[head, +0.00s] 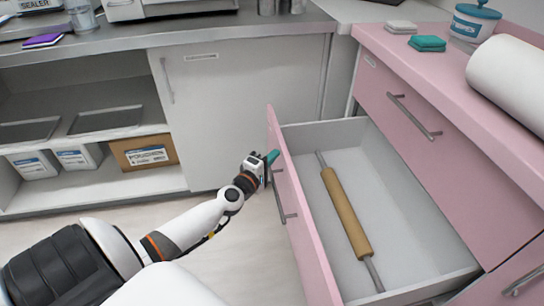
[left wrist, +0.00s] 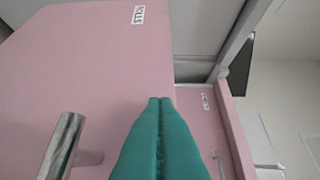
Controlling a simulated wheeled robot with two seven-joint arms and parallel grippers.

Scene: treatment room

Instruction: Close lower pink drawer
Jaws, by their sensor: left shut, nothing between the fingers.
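The lower pink drawer (head: 308,240) is pulled far out of the pink cabinet, and a tan roll on a grey rod (head: 347,212) lies inside it. My left gripper (head: 272,157) is at the outer side of the drawer front, near its far end and close to the bar handle (head: 279,196). In the left wrist view its teal fingers (left wrist: 160,105) are together with nothing between them, in front of the pink drawer front (left wrist: 80,60). The metal handle (left wrist: 62,148) shows at the lower left there. I cannot tell whether the fingertips touch the front. My right gripper is not in view.
The upper pink drawer (head: 430,160) is shut. On the pink top stand a teal-lidded tub (head: 474,22), folded cloths (head: 427,43) and a large white roll (head: 510,85). A grey-topped cabinet (head: 240,100) with open shelves stands behind. Floor (head: 240,262) is clear left of the drawer.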

